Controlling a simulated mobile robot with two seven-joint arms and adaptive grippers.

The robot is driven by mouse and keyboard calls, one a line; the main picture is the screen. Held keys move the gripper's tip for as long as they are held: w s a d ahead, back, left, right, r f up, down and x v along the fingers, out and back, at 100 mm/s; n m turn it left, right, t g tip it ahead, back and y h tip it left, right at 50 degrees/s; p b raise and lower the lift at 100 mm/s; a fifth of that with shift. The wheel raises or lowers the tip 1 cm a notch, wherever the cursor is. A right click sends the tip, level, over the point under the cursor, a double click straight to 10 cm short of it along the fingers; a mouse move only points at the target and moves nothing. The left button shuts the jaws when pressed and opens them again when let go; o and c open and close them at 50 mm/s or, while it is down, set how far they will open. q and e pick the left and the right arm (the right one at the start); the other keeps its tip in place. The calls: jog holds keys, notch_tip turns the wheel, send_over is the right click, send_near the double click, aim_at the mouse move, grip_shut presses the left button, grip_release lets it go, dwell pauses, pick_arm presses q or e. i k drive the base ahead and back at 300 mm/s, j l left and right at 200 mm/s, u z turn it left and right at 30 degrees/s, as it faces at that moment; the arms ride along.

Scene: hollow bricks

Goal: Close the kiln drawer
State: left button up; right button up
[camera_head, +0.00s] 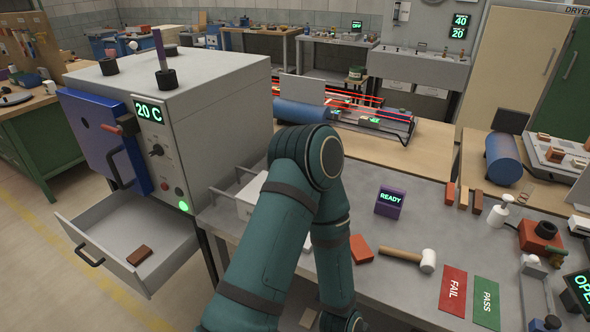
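The kiln (190,105) is a grey cabinet at the left with a "20 C" display and a blue door (105,140). Its drawer (165,268) is pulled out below the door, and a brown brick (139,255) lies inside it. The drawer's dark handle (88,253) is on the front panel, facing lower left. One of my teal arms rises from the bottom middle, bends at the elbow and comes down again, to the right of the drawer and apart from it. Neither gripper's fingers can be seen.
A grey worktable (415,225) right of the kiln carries a purple "READY" sign (389,201), a mallet (408,258), a red brick (361,248) and FAIL (453,290) and PASS (486,303) cards. The floor (40,265) left of the drawer is clear.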

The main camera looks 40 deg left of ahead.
aim_at(112, 230)
jog(key=u, duration=2.8)
jog(key=i+j+z, duration=0.15)
jog(key=z, duration=0.35)
jog(key=i+j+z, duration=0.25)
jog(key=z, duration=0.25)
jog(key=i+j, duration=0.05)
